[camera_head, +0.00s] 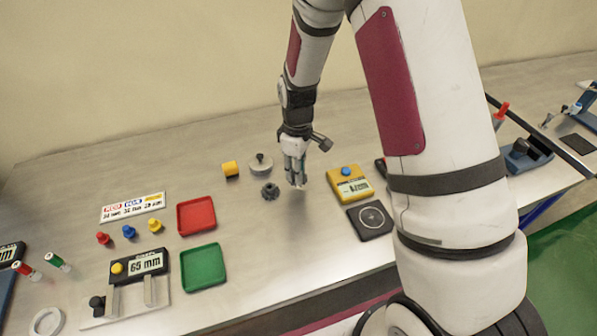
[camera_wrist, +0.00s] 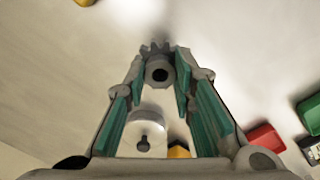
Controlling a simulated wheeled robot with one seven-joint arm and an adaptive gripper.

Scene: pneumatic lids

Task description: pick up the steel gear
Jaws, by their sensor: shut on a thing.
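In the wrist view a grey toothed gear (camera_wrist: 158,70) with a dark centre hole sits between my fingertips. My gripper (camera_wrist: 160,62) is shut on it, with teal pads along both sides. In the head view my gripper (camera_head: 296,184) points down above the bench, its shadow on the steel below. What lies between the fingers is hard to make out there. A dark gear (camera_head: 270,191) shows on the bench just left of the fingers in the head view. I cannot tell whether it is a second gear.
A round lid with a knob (camera_head: 260,163) and a yellow cylinder (camera_head: 231,170) stand behind left. Red (camera_head: 196,230) and green (camera_head: 203,285) trays lie left. A yellow tester (camera_head: 349,184) and a black pad (camera_head: 370,220) lie right. Bench in front of the gripper is clear.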

